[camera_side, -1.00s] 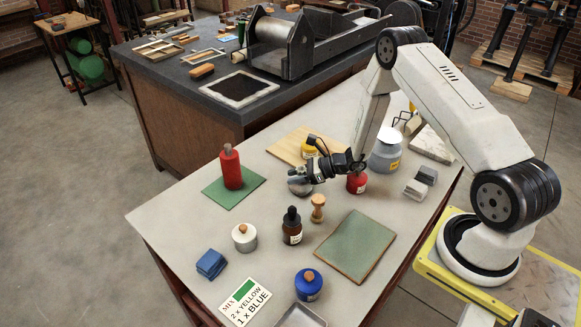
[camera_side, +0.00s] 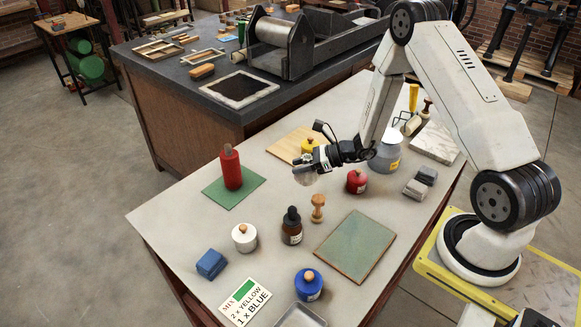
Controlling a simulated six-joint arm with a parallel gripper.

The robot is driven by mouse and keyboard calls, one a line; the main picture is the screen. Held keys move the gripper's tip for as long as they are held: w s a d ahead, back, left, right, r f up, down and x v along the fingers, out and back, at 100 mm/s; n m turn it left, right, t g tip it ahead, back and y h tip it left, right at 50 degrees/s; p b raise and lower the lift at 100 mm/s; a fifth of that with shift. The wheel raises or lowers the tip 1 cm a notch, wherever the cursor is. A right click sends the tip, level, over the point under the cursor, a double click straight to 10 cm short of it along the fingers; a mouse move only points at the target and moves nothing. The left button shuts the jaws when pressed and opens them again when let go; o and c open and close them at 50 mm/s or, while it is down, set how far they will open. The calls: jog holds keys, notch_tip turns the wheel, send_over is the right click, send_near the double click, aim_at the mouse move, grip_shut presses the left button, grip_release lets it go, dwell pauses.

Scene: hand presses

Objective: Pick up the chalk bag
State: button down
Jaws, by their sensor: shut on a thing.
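The chalk bag (camera_side: 304,178) is a small, greyish, rounded bundle near the middle of the table. My gripper (camera_side: 306,164) is shut on the top of it. The bag hangs beneath the fingers and appears to be a little above the table. The fingers and wrist hide the upper part of the bag.
A red roller stands on a green mat (camera_side: 250,190) to the left. A wooden board (camera_side: 285,148) and yellow pot (camera_side: 309,146) are behind, and a red pot (camera_side: 357,182) is to the right. A dark bottle (camera_side: 292,228) and wooden stamp (camera_side: 318,207) stand in front.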

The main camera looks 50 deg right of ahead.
aim_at(308, 174)
jog(key=s+r, duration=0.1)
jog(key=r, duration=0.1)
jog(key=s+r, duration=0.1)
jog(key=s, duration=0.1)
jog(key=shift+a+r, duration=0.15)
jog(key=shift+r, duration=0.2)
jog(key=s+a+r, duration=0.1)
jog(key=s+r, duration=0.3)
jog(key=s, duration=0.5)
jog(key=shift+a, duration=0.2)
dwell(0.4)
